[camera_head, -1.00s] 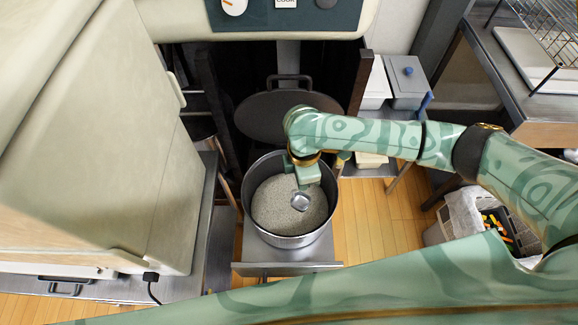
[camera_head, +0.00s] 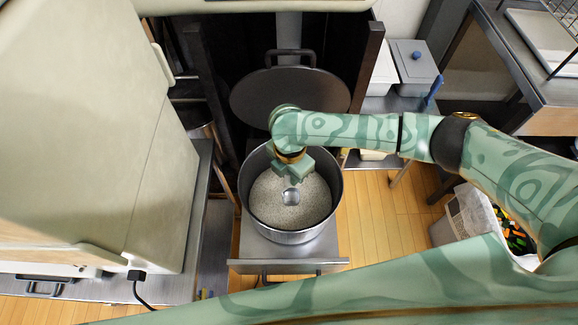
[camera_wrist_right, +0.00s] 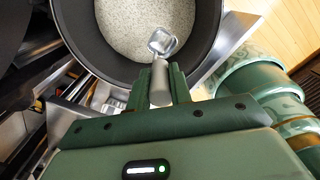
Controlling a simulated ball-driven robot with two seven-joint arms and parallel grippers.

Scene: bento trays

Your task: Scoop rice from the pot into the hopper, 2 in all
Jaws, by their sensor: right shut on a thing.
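The metal pot (camera_head: 335,205) stands on a drawer-like shelf and holds white rice (camera_head: 270,200). My right gripper (camera_head: 292,168) is over the pot's far part, pointing down. In the right wrist view my right gripper (camera_wrist_right: 163,85) is shut on the grey handle of a metal scoop (camera_wrist_right: 162,41). The scoop's bowl also shows in the head view (camera_head: 291,197), over the rice; I cannot tell whether it touches the rice or holds any. My left gripper is not in view. I cannot make out the hopper for certain; a large cream machine (camera_head: 80,130) stands at the left.
A dark round lid (camera_head: 290,105) stands behind the pot, between dark posts. A grey lidded box (camera_head: 415,62) is on a side shelf at the right. A bin (camera_head: 470,215) stands on the wooden floor at the right. My arm crosses the foreground.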

